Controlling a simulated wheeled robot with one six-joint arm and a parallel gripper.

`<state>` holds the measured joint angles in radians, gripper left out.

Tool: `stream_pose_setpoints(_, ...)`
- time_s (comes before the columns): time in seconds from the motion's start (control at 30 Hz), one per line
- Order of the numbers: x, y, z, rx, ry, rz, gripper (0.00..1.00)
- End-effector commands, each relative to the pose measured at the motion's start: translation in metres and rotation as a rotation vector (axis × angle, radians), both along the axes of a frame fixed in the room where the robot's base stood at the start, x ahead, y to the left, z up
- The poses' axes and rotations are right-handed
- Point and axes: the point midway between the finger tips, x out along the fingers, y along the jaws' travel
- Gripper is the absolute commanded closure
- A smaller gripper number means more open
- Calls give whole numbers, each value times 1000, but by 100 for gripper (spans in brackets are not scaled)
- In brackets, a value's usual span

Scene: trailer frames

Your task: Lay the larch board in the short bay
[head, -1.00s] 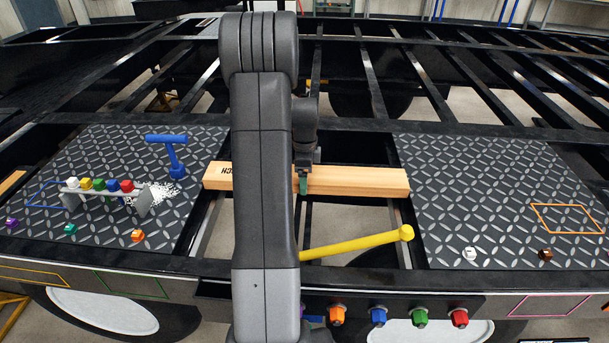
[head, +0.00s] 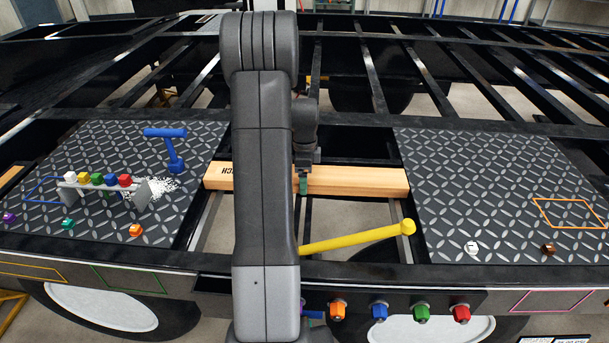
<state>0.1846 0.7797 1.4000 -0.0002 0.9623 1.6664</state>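The larch board (head: 360,180) is a long pale wooden plank with upside-down dark lettering near its left end. It lies crosswise over the open gap between two dark tread plates. Its ends line up with the plates' inner edges; I cannot tell whether they touch. My gripper (head: 303,184) is at the board's middle, with a green fingertip against its near face, and appears shut on it. The far fingertip is hidden. The frame opening (head: 345,218) below and in front of the board is partly hidden by my arm. No bay label is readable.
A yellow bar (head: 355,238) slants across the opening. The left plate (head: 100,145) holds a blue T-handle (head: 174,155), a rack of coloured blocks (head: 150,190) and white granules. The right plate (head: 480,190) is mostly clear. Coloured knobs (head: 421,313) line the front edge.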

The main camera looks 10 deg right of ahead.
Motion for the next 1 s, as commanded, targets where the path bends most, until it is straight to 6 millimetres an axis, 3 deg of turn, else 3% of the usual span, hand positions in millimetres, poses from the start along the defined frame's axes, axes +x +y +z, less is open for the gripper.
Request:
stream_pose_setpoints(0.13, 1, 0, -2, -1, -3, 0, 81)
stream_pose_setpoints(0.17, 1, 0, -2, -1, -3, 0, 17)
stream_pose_setpoints(0.27, 1, 0, -2, -1, -3, 0, 0)
stream_pose_setpoints(0.47, 0, 0, -4, 1, 2, 0, 0)
stream_pose_setpoints(0.63, 1, 0, 9, -1, -3, 0, 0)
stream_pose_setpoints(1.0, 1, 0, 90, -2, -7, 0, 0)
